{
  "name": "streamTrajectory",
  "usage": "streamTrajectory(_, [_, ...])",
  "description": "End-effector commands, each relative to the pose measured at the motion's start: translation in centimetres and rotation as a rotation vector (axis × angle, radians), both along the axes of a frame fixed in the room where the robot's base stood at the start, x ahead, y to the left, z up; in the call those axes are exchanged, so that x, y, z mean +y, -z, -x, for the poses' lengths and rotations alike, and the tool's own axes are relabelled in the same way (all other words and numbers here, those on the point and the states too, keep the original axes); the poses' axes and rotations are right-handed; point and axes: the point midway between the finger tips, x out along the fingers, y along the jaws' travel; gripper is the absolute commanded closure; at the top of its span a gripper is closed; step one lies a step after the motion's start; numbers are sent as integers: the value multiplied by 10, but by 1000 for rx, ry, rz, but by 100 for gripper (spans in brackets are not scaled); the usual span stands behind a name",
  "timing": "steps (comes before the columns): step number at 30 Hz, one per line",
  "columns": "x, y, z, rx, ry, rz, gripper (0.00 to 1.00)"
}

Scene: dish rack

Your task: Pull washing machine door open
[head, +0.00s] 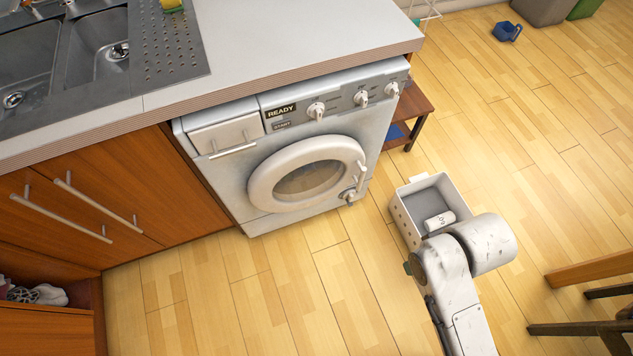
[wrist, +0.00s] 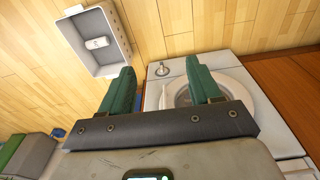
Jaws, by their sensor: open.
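The washing machine (head: 225,185) stands under the counter, with its round white door (head: 262,188) shut as far as I can tell. A door handle (head: 362,172) sits at the door's right edge. In the wrist view the door (wrist: 262,95) shows behind and right of my fingers. My gripper (wrist: 162,75) has two green fingers spread wide with nothing between them. A white bar, likely the handle (wrist: 163,98), shows between the fingers, beyond them; the distance is unclear.
A white basket (head: 404,216) holding a white cylinder (head: 440,221) stands on the floor right of the machine. A small wooden table (head: 412,104) is behind it. Wooden legs (head: 590,270) are at far right. The floor before the door is clear.

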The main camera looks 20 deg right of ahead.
Motion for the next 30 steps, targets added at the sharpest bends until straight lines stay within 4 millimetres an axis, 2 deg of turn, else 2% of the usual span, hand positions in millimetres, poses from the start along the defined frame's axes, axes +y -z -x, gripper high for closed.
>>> streamTrajectory(2, [1, 7, -4, -13, -5, -4, 46])
streamTrajectory(5, [5, 31, -21, -75, -26, -21, 55])
streamTrajectory(6, [7, 44, -32, -116, -40, -30, 59])
streamTrajectory(8, [12, 67, -52, -194, -62, -48, 60])
streamTrajectory(12, [22, 119, -104, -412, -106, -85, 60])
streamTrajectory(18, [29, 174, -167, -731, -118, -102, 60])
streamTrajectory(24, [19, 216, -211, -1037, -67, -61, 60])
streamTrajectory(30, [-5, 247, -231, -1302, 28, 40, 60])
